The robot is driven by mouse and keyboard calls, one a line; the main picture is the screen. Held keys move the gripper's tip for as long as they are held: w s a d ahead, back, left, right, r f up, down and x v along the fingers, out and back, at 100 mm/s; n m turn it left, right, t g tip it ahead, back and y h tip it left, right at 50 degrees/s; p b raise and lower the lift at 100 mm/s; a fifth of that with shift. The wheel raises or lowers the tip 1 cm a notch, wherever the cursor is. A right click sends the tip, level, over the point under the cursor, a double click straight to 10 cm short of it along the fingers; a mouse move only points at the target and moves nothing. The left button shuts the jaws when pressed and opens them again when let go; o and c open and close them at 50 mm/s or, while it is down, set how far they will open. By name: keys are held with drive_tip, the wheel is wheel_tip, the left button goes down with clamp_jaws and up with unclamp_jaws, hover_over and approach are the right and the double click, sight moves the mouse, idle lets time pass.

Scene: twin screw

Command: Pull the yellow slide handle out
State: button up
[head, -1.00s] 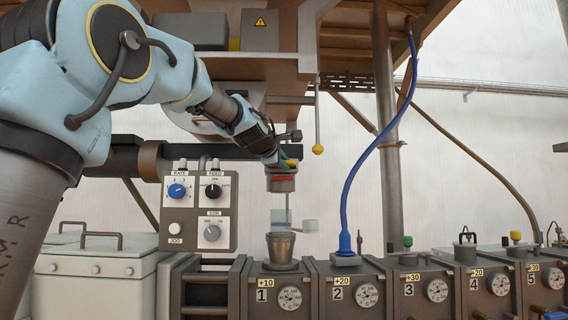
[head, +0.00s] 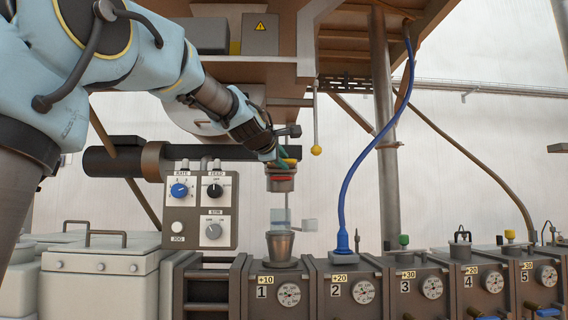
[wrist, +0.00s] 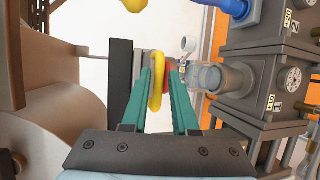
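The yellow slide handle (wrist: 157,82) shows in the wrist view as an upright yellow loop seen nearly edge-on, with a red part beside it. My gripper (wrist: 163,84) has two teal fingers reaching to it. The loop is at the left finger, and a gap shows between it and the right finger; I cannot tell if the loop touches a finger. In the head view my gripper (head: 282,158) is at the metal outlet (head: 281,183) with the red band, and only a bit of the yellow handle (head: 290,162) shows. The slide itself is mostly hidden.
A metal cup (head: 280,247) stands below the outlet on unit 1. A yellow ball (head: 316,150) hangs on a rod close to the right of my gripper. A control panel (head: 202,205) stands to the left. A blue hose (head: 375,145) rises further right.

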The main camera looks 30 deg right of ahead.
drive_tip(key=b+v, duration=0.2)
drive_tip(key=v, duration=0.7)
drive_tip(key=shift+s+a+b, duration=0.25)
drive_tip(key=shift+s+b, duration=0.05)
drive_tip(key=w+a+f+m+g+y, duration=0.1)
drive_tip(key=w+a+f+m+y, duration=0.15)
drive_tip(key=a+f, duration=0.6)
drive_tip(key=w+a+f+m+g+y, duration=0.1)
drive_tip(key=a+f+y, duration=0.25)
drive_tip(key=f, duration=0.95)
drive_tip(key=w+a+f+m+g+y, duration=0.1)
drive_tip(key=w+a+f+m+y, duration=0.1)
drive_tip(key=a+f, duration=0.6)
drive_tip(key=s+a+f+m+g+y, duration=0.1)
drive_tip(key=s+a+f+m+g, duration=0.1)
drive_tip(key=s+a+f, duration=0.6)
drive_tip(key=s+a+f+m+g+y, duration=0.2)
drive_tip(key=s+a+f, duration=0.6)
drive_tip(key=f, duration=0.7)
drive_tip(key=shift+a+f+m+g+y, duration=0.25)
drive_tip(key=shift+m+g, duration=0.3)
drive_tip(key=shift+g, duration=0.45)
drive_tip(key=shift+o, duration=0.3)
drive_tip(key=shift+r, duration=0.1)
